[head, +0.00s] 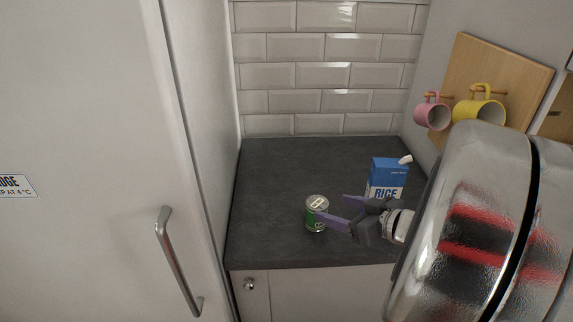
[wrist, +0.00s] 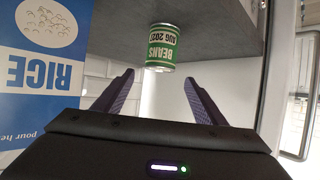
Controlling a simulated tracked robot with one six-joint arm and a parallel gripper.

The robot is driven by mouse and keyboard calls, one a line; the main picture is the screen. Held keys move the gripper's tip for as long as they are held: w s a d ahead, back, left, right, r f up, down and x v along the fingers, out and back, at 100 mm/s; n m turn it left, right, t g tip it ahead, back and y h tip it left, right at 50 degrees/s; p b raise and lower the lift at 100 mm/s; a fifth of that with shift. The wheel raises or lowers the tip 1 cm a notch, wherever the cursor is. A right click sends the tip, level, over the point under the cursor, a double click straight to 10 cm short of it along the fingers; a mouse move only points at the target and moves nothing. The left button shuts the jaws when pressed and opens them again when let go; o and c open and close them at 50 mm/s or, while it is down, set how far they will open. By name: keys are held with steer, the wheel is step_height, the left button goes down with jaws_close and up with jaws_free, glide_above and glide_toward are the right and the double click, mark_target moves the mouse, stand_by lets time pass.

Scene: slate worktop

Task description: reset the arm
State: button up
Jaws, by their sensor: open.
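My gripper (head: 332,212) is over the slate worktop (head: 275,180) in the head view, its purple fingers spread. In the wrist view my gripper (wrist: 162,92) is open, with nothing between the fingers. A green-labelled beans can (head: 317,207) stands on the worktop just beyond the fingertips, partly behind one finger in the head view. In the wrist view the can (wrist: 162,48) appears upside down, ahead of the gap between the fingertips. I cannot tell whether a finger touches it.
A blue rice box (head: 387,176) stands beside my gripper; it also fills the left of the wrist view (wrist: 40,75). A pink mug (head: 432,115) and a yellow mug (head: 480,109) hang on a wooden board at right. A fridge door (head: 90,120) stands at left. The worktop's back left is clear.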

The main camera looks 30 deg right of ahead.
steer(key=shift+w, duration=0.1)
steer(key=w+r+m+h, duration=0.1)
steer(key=w+r+h, duration=0.55)
steer(key=r, duration=0.35)
steer(key=s+a+f+g+y, duration=0.2)
steer(key=s+a, duration=0.5)
steer(key=a, duration=0.4)
steer(key=s+a+f+m+g+y, duration=0.1)
steer(key=s+a+f+g+y, duration=0.1)
steer(key=s+a+g, duration=0.3)
steer(key=s+a, duration=0.3)
steer(key=a, duration=0.3)
steer(key=shift+a+f, duration=0.15)
steer(key=shift+a, duration=0.15)
